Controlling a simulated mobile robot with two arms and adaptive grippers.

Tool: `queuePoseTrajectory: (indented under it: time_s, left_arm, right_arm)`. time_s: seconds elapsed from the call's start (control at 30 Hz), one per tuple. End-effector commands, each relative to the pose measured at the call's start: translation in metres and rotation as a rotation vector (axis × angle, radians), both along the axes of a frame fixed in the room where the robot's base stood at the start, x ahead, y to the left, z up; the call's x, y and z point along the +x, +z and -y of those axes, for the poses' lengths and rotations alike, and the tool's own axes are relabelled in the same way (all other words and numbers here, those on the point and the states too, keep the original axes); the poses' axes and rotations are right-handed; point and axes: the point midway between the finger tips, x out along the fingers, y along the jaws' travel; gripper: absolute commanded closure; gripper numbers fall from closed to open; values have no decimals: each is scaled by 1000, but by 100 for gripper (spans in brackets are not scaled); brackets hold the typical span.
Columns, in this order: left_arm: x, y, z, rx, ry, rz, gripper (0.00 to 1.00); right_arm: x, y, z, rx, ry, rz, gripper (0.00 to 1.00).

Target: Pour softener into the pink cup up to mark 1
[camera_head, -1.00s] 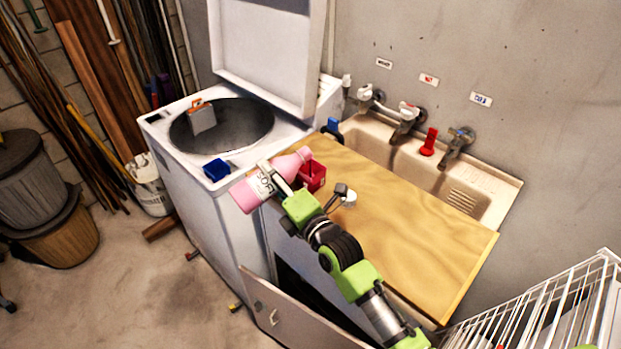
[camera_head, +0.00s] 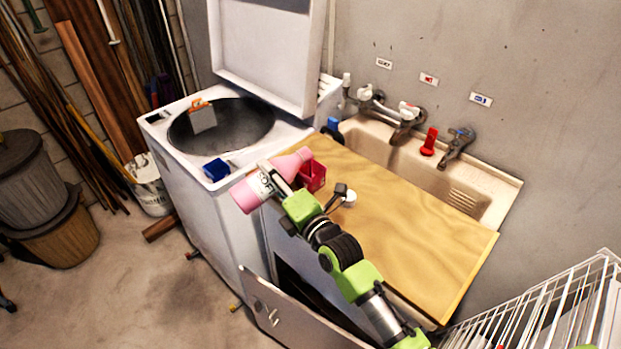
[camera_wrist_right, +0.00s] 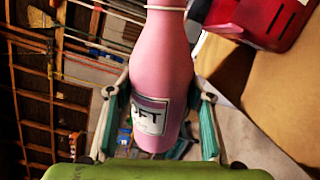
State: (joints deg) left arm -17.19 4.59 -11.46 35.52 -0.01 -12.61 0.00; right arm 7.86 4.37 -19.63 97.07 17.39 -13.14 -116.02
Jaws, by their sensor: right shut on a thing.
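The pink softener bottle (camera_head: 247,196) with a white label is tilted almost flat, its neck pointing up and right toward the cup. My right gripper (camera_head: 272,180) is shut around the bottle's body. In the right wrist view the bottle (camera_wrist_right: 165,65) sits between both fingers (camera_wrist_right: 158,112). The deep pink-red cup (camera_head: 313,177) stands on the wooden board's left end, beside and below the bottle's mouth; it also shows in the right wrist view (camera_wrist_right: 258,18). Its marks and any liquid inside cannot be made out. My left gripper is not in view.
The wooden board (camera_head: 420,240) lies over part of the sink (camera_head: 485,180). A small white round piece (camera_head: 349,199) is on it. A blue cup (camera_head: 216,169) sits on the open washer's (camera_head: 190,220) front edge. A red item (camera_head: 429,142) stands at the sink. The lower door (camera_head: 290,315) hangs open.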

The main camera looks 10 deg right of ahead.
Motion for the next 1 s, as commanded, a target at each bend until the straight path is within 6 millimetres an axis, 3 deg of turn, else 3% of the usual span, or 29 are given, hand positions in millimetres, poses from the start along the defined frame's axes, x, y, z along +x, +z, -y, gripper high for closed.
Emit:
queuePoseTrajectory:
  time_s: [0.23,0.53,1.0]
  left_arm:
    - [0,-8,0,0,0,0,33]
    - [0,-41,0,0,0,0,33]
    - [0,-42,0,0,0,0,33]
  right_arm:
    - [2,-1,2,-37,0,23,90]
    - [7,-9,16,-311,-1,141,90]
    - [8,-6,18,-360,-1,159,90]
